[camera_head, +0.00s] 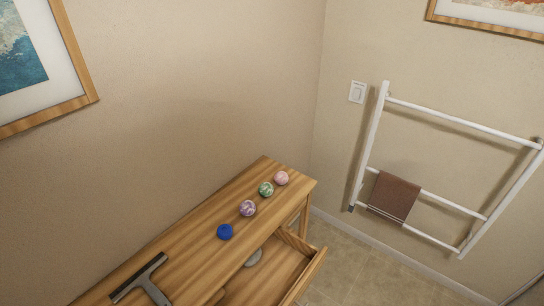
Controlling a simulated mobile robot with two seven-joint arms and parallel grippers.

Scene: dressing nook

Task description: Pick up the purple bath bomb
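The purple bath bomb (248,208) is a small ball with purple and white swirls. It rests on top of the wooden dresser (190,232), between a blue round object (225,231) and a green and white ball (266,189). It stands apart from both, and nothing covers it. Neither of my grippers shows in the head view.
A pink ball (281,178) lies near the dresser's far end. A squeegee (142,280) lies at the near end. An open drawer (290,268) juts out on the right with a grey object (253,257) inside. A white towel rack (372,140) holds a brown towel (394,197).

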